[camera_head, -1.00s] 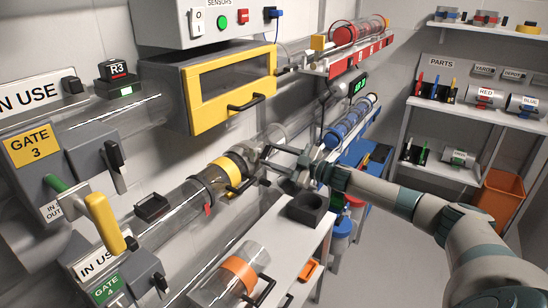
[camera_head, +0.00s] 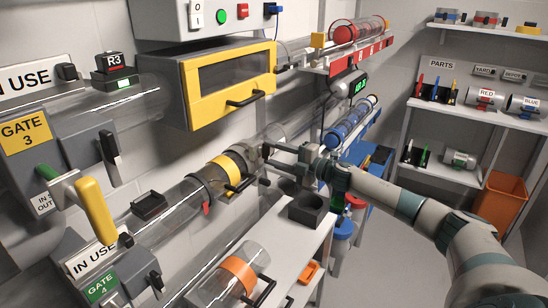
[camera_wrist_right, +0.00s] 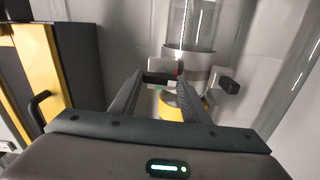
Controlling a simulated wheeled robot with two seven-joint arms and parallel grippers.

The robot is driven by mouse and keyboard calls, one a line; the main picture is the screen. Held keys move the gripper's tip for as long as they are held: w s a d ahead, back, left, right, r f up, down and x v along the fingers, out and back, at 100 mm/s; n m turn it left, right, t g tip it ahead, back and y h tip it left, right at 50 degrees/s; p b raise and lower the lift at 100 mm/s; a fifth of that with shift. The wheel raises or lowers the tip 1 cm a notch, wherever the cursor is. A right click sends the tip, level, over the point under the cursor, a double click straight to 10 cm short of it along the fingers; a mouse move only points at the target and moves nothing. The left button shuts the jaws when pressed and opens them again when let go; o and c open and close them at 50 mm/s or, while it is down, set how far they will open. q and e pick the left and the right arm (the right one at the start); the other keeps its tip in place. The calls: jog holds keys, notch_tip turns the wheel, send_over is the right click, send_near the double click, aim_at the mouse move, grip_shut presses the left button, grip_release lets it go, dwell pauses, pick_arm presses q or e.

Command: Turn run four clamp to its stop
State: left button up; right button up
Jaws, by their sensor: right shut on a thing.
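The run four tube crosses the lower middle of the head view and carries a clear piece with a yellow band (camera_head: 233,162). A grey clamp collar (camera_head: 252,154) is at its far right end; it also shows in the wrist view (camera_wrist_right: 203,67). My right gripper (camera_head: 267,155) is at this collar. A second dark collar (camera_head: 199,191) with a red tab is at the left end. My left gripper is out of view.
A yellow-framed cabinet (camera_head: 187,84) with a black handle is above the tube. A white bench (camera_head: 285,262) below holds a black square holder (camera_head: 307,210) and an orange-banded tube piece (camera_head: 238,272). Gate 4 (camera_head: 98,275) is at lower left.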

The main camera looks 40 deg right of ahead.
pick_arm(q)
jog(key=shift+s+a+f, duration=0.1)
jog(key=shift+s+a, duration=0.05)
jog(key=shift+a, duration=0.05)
pick_arm(e)
jog(key=shift+f+n, duration=0.1)
jog(key=shift+n, duration=0.5)
jog(key=o, duration=1)
jog(key=shift+o, duration=0.2)
jog(key=shift+s, duration=0.1)
jog(key=shift+s+d+b, duration=0.35)
jog(key=shift+s, duration=0.3)
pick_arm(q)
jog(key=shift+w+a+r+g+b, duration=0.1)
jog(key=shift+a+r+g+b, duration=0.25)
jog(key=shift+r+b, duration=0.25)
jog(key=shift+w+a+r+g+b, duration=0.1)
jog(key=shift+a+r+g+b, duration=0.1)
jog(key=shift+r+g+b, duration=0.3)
pick_arm(e)
jog(key=v, duration=1.6)
